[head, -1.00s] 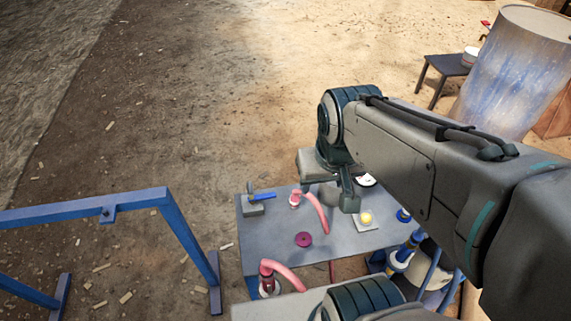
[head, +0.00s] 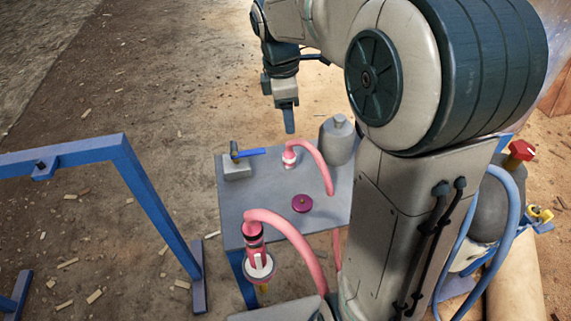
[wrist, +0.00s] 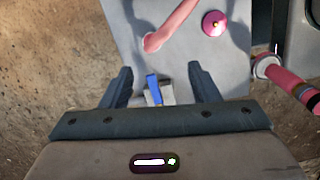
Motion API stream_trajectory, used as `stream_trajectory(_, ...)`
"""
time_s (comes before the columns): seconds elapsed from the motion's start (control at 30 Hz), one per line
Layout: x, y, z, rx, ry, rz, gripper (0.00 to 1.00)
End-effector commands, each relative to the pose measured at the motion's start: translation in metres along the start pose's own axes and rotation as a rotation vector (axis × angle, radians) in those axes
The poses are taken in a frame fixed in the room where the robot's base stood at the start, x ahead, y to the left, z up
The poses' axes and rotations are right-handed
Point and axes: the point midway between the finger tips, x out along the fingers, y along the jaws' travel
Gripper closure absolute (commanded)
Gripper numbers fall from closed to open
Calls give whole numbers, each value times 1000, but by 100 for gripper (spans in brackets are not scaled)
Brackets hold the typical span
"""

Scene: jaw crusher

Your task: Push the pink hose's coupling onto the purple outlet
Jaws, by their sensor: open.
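A pink hose (head: 322,160) arches over the grey table, with its pink coupling (head: 289,158) upright near the far edge. In the wrist view, this hose (wrist: 172,25) lies ahead of the fingers. A magenta-purple disc (head: 301,203) with a small knob lies flat on the tabletop. It also shows in the wrist view (wrist: 214,23). I cannot tell whether it is the outlet or a cap. A second, thicker pink hose (head: 283,228) ends in a dark-banded coupling (head: 254,240) above a white collar. My gripper (head: 289,130) is open and empty, pointing down above the table's far side.
A grey block with a blue lever (head: 250,153) stands at the table's far left; the lever shows between my fingers in the wrist view (wrist: 153,88). A grey jar (head: 337,143) stands far right. A blue frame (head: 125,150) stands left. My arm hides the table's right side.

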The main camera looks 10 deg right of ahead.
Motion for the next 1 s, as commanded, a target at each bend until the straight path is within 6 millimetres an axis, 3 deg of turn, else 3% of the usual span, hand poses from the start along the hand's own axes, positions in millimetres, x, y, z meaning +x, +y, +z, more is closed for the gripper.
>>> stream_trajectory(0.03,18,6,-4,-45,-2,-6,45)
stream_trajectory(0.13,27,14,-7,-120,-7,-17,45)
stream_trajectory(0.67,35,19,-8,-169,-9,-25,45)
stream_trajectory(1.0,99,18,-8,-168,-9,-26,45)
